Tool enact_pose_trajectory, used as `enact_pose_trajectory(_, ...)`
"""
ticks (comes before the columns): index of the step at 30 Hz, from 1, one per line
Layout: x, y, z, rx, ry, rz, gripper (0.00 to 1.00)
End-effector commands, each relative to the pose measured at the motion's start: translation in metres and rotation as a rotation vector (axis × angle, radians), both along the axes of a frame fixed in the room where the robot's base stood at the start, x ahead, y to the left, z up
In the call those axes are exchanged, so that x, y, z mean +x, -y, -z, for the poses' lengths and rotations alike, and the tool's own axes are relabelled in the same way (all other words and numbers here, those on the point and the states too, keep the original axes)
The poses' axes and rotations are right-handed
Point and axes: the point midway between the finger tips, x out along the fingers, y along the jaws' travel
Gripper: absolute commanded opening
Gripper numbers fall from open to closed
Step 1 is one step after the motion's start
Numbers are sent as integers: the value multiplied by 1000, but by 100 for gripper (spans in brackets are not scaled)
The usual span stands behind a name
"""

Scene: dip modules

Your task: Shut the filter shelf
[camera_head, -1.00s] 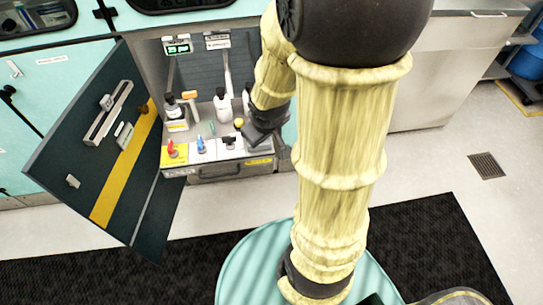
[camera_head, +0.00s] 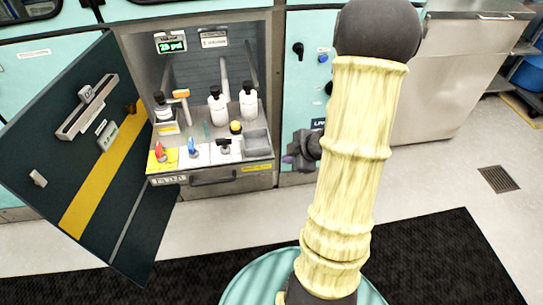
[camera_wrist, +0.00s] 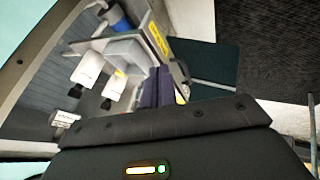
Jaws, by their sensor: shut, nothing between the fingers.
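The filter shelf (camera_head: 224,152) is a grey pull-out tray in the open cabinet, with a dark bar handle (camera_head: 213,179) on its front. It appears to stand out past the cabinet frame, though how far is hard to tell. Bottles and small coloured items stand on it. In the wrist view the shelf's front with a yellow label (camera_wrist: 157,38) shows beyond my fingers. My gripper (camera_head: 289,160) is right of the shelf's front corner, apart from the handle. Its purple fingers (camera_wrist: 158,88) are shut and empty. My wrist partly hides them in the head view.
The dark cabinet door (camera_head: 85,150) with a yellow stripe hangs wide open at left. A teal panel with knobs (camera_head: 298,50) is right of the cabinet. A steel unit (camera_head: 450,80) stands farther right. The floor in front has a black mat (camera_head: 440,255).

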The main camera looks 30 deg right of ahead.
Motion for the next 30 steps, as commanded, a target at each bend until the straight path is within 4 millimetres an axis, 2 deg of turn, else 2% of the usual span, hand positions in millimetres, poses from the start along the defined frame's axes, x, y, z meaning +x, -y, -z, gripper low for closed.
enact_pose_trajectory(8,9,-4,15,1,-1,-2,0)
enact_pose_trajectory(23,57,-23,85,0,-2,-2,0)
enact_pose_trajectory(25,69,-18,79,-1,2,1,0)
enact_pose_trajectory(30,88,-12,79,1,0,1,0)
